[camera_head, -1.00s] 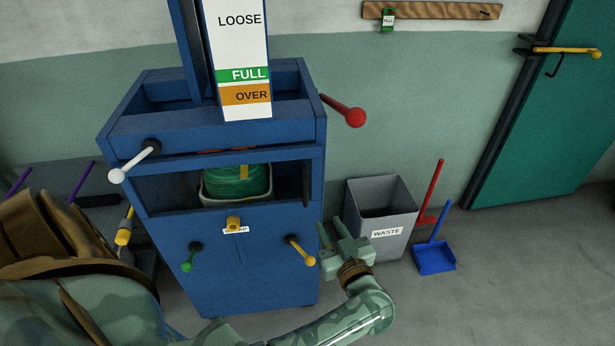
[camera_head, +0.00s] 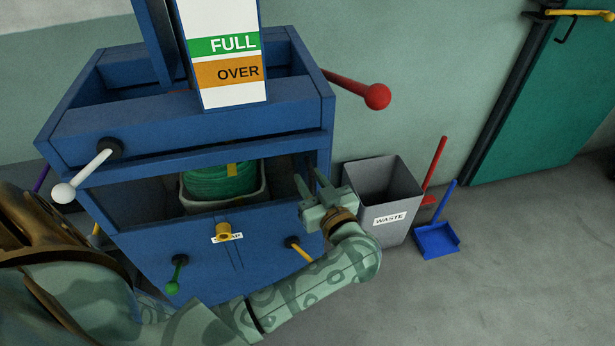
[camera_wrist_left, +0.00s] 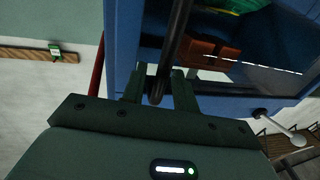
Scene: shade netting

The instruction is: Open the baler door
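The blue baler (camera_head: 200,130) stands upright, with an open window in its upper front. Its lower front panel (camera_head: 215,280) carries a yellow knob (camera_head: 223,232), a green handle (camera_head: 176,275) and a yellow handle (camera_head: 298,248). My left gripper (camera_head: 316,188) is at the baler's right front edge, beside the window, fingers pointing up. In the left wrist view a dark bar (camera_wrist_left: 172,45) with a rounded end runs down between its spread fingers (camera_wrist_left: 158,88); small gaps show beside it. Which part is the door is unclear. My right gripper is not in view.
A red-knobbed lever (camera_head: 376,96) sticks out right and a white-knobbed lever (camera_head: 66,192) left. A green bundle in a pale bin (camera_head: 222,208) sits in the window. A grey waste bin (camera_head: 384,195) and blue dustpan (camera_head: 437,239) stand right; floor beyond is clear.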

